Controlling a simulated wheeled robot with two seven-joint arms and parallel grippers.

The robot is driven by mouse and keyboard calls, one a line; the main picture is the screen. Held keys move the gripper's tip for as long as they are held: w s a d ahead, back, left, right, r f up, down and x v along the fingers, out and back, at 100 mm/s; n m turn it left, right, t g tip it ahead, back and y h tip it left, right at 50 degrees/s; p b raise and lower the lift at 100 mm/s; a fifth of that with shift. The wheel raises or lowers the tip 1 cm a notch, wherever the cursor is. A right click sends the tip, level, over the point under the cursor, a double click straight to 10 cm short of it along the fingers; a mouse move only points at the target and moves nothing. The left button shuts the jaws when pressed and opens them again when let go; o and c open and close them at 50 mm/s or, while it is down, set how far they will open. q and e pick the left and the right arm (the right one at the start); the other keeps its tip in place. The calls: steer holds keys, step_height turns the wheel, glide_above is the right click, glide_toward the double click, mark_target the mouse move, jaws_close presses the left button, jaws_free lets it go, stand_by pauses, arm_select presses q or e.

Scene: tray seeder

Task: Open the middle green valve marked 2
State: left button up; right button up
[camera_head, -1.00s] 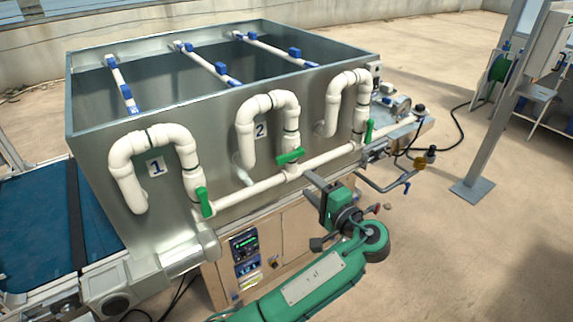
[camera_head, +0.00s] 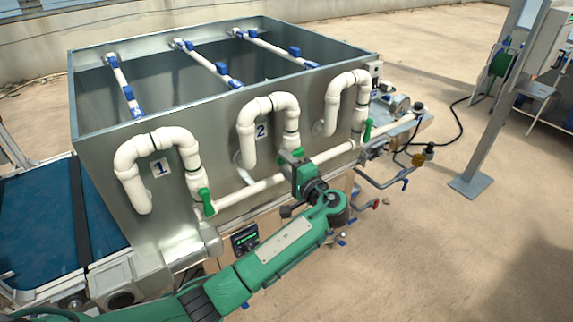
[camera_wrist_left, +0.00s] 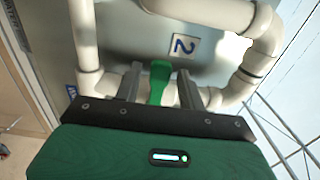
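The middle green valve (camera_head: 298,152) sits on the white pipe beneath the label marked 2 (camera_head: 261,131). My left gripper (camera_head: 296,162) is right at this valve and covers part of its handle in the head view. In the left wrist view, the green handle (camera_wrist_left: 158,78) stands between the two dark fingers of my left gripper (camera_wrist_left: 159,90). The fingers are apart, with a gap showing on each side of the handle. The label 2 (camera_wrist_left: 183,46) shows just beyond. My right gripper is in neither view.
Valve 1's green handle (camera_head: 207,202) is to the left, and another green handle (camera_head: 368,130) is to the right. White looped pipes run along the front of the metal tank (camera_head: 95,165). A grey post (camera_head: 487,115) stands at the right on open floor.

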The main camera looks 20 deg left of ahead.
arm_select(q)
jaws_close()
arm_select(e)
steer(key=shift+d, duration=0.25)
arm_select(q)
steer(key=shift+f, duration=0.1)
steer(key=shift+f+b, duration=0.25)
steer(key=shift+b, duration=0.35)
arm_select(e)
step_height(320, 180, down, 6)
steer(key=b, duration=0.5)
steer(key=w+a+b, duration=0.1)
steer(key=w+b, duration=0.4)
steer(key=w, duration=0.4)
arm_select(q)
steer(key=shift+w+d+f+n+b, duration=0.15)
steer(key=shift+f+n+b, duration=0.4)
steer(key=shift+n, duration=0.65)
steer(key=shift+w+d+f+n+b, duration=0.15)
steer(key=shift+f+n+b, duration=0.35)
steer(key=shift+n, duration=0.7)
steer(key=shift+w+d+f+n+b, duration=0.15)
steer(key=shift+f+n+b, duration=0.35)
steer(key=shift+n, duration=0.7)
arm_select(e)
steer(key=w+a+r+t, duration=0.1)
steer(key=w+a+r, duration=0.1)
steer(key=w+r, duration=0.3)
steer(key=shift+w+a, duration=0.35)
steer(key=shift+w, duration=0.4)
